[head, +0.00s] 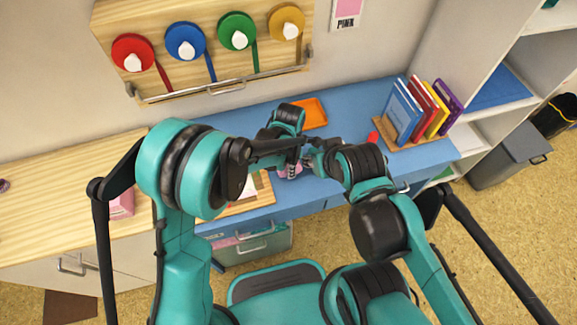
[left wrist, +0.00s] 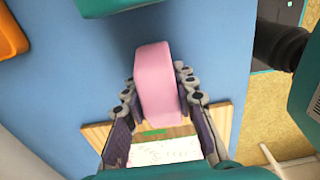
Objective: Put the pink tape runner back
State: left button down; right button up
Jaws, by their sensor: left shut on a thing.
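The pink tape runner (left wrist: 157,85) is a rounded pink block. It is between the fingers of my left gripper (left wrist: 160,103), which is shut on it, above the blue desk (left wrist: 70,75). In the head view the pink tape runner (head: 289,172) shows only partly, behind my arms, with the left gripper (head: 291,163) at it. My right arm reaches in from the right to near the left gripper. Its right gripper (head: 316,156) is partly hidden and its fingers cannot be made out.
A wooden board (head: 245,208) with paper lies at the desk's front. An orange tray (head: 312,113) is at the back. Books (head: 405,112) stand in a rack at right. A pink sign (head: 348,12) hangs on the wall.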

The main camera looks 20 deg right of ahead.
pick_arm(q)
jog(key=c, duration=1.2)
grip_release()
jog(key=shift+w+a, duration=0.1)
jog(key=shift+a, duration=0.05)
jog(key=shift+r+p, duration=0.35)
jog(key=shift+p, duration=0.05)
notch_tip(320, 180, up, 12)
jog(key=p, duration=0.3)
jog(key=shift+f, duration=0.2)
